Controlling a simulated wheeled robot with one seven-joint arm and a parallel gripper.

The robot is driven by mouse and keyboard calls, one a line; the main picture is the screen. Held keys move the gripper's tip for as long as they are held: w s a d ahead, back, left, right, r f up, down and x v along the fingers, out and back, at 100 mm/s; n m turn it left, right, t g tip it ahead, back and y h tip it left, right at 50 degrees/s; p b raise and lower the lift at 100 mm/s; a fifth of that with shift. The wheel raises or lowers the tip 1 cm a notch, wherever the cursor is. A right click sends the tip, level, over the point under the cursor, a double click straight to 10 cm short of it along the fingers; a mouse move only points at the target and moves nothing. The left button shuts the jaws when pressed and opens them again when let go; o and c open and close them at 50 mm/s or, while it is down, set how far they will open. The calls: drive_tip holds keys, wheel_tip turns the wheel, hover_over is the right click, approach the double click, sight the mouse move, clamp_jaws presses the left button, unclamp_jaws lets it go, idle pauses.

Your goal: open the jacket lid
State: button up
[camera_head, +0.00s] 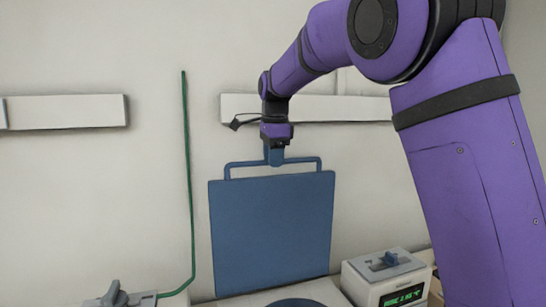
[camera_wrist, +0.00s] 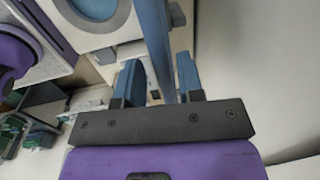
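The jacket lid (camera_head: 270,235) is a flat blue panel standing upright, with a blue bar handle (camera_head: 300,161) along its top edge. In the wrist view the lid shows nearly edge-on as a narrow blue strip (camera_wrist: 158,45). My gripper (camera_head: 274,156) points down at the middle of the handle. In the wrist view its two blue fingers (camera_wrist: 159,80) stand apart on either side of the strip, with gaps visible on both sides. Whether either finger touches the handle is hard to tell.
A white control box (camera_head: 388,275) with a blue knob and green display stands right of the lid. A round blue part (camera_head: 296,303) shows below the lid. A thin green tube (camera_head: 187,180) rises at left. A pale wall stands behind, with white rails (camera_head: 65,112).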

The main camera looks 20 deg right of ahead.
drive_tip(key=shift+r, duration=0.15)
drive_tip(key=r, duration=0.3)
drive_tip(key=s+r, duration=0.1)
drive_tip(key=r, duration=0.6)
drive_tip(key=shift+s+r, duration=0.15)
drive_tip(key=shift+r, duration=0.1)
